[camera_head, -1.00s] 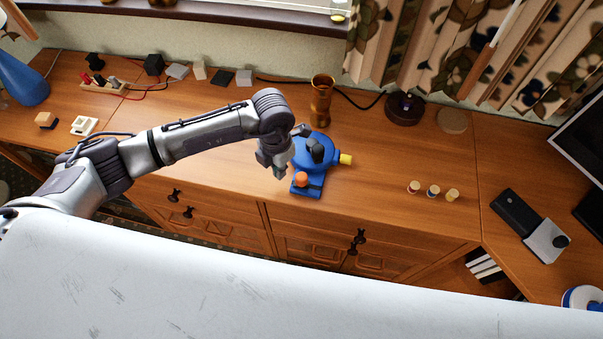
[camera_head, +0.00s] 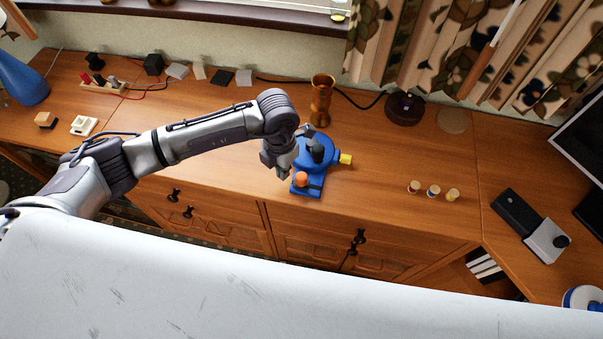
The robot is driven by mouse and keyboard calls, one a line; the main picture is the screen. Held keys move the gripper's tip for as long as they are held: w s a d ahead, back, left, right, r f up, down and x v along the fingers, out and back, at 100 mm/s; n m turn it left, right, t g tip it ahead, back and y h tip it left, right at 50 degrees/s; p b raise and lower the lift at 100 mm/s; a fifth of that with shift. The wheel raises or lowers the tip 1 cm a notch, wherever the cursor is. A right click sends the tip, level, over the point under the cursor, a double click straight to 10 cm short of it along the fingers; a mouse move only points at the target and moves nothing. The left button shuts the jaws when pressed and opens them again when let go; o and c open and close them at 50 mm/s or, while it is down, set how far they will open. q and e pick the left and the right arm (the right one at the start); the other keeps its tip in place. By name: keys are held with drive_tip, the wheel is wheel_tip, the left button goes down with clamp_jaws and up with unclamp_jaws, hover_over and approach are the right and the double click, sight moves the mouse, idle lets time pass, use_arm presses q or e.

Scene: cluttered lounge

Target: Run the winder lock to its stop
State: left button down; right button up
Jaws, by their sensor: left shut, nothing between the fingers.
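The winder (camera_head: 318,145) is a blue device on the wooden sideboard. It has a dark knob (camera_head: 316,152) on top, a yellow end (camera_head: 346,159) on its right and an orange knob (camera_head: 301,179) on its blue front base (camera_head: 308,191). Which part is the lock I cannot tell for sure. My left gripper (camera_head: 283,176) is shut and empty. It points down at the winder's left side, close beside the orange knob; whether it touches is not clear. It hides part of the winder's left side. My right gripper is not in view.
A brown vase (camera_head: 321,100) stands right behind the winder. Several small cork-coloured pieces (camera_head: 433,191) lie to the right, and a dark round base (camera_head: 405,108) stands behind them. The sideboard top (camera_head: 385,165) between winder and pieces is clear.

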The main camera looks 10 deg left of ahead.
sight(300, 176)
use_arm(q)
drive_tip(key=shift+s+d+b, duration=0.15)
drive_tip(key=shift+d+b, duration=0.25)
drive_tip(key=shift+d, duration=1.8)
drive_tip(key=shift+a, duration=0.8)
wheel_tip(300, 176, up, 7)
drive_tip(key=p, duration=0.4)
